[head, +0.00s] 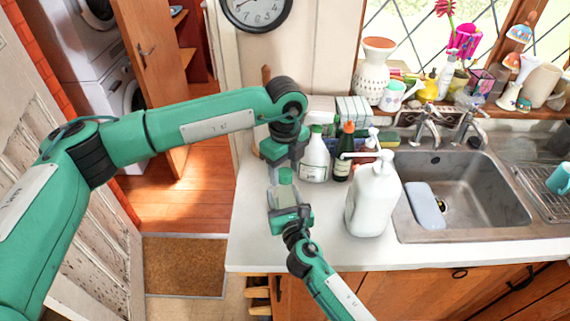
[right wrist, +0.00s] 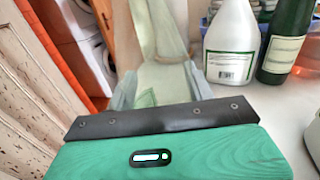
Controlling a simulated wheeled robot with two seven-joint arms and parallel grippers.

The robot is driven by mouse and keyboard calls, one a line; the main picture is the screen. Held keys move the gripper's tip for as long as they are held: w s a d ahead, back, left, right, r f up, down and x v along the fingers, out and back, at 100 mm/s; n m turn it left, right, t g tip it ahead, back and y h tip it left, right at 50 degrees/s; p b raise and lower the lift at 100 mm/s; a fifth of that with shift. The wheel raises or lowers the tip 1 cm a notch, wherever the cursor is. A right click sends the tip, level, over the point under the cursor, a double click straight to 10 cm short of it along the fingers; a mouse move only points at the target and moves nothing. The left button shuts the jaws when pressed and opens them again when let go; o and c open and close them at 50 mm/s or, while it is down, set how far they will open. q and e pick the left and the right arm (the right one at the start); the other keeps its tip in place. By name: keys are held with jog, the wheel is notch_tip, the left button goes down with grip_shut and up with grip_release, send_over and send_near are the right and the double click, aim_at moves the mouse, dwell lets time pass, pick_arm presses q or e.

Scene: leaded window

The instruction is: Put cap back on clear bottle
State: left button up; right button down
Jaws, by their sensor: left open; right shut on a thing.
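The clear bottle (head: 282,196) stands near the left end of the white counter, with a faint see-through body. My right gripper (head: 288,212) is shut on it from the front; in the right wrist view the bottle (right wrist: 160,82) is between the two pale fingers. The green cap (head: 286,175) is at the top of the bottle in the head view; I cannot tell whether it is seated. My left gripper (head: 284,165) is open, pointing down just above and around the cap. Its fingers partly hide the cap's surroundings.
A large white pump bottle (head: 374,198) stands close to the right of my right gripper. A white bottle (head: 315,157) and a dark green bottle (head: 343,154) stand behind it. The sink (head: 470,190) is further right. The counter's front left is fairly clear.

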pick_arm(q)
jog(key=c, duration=1)
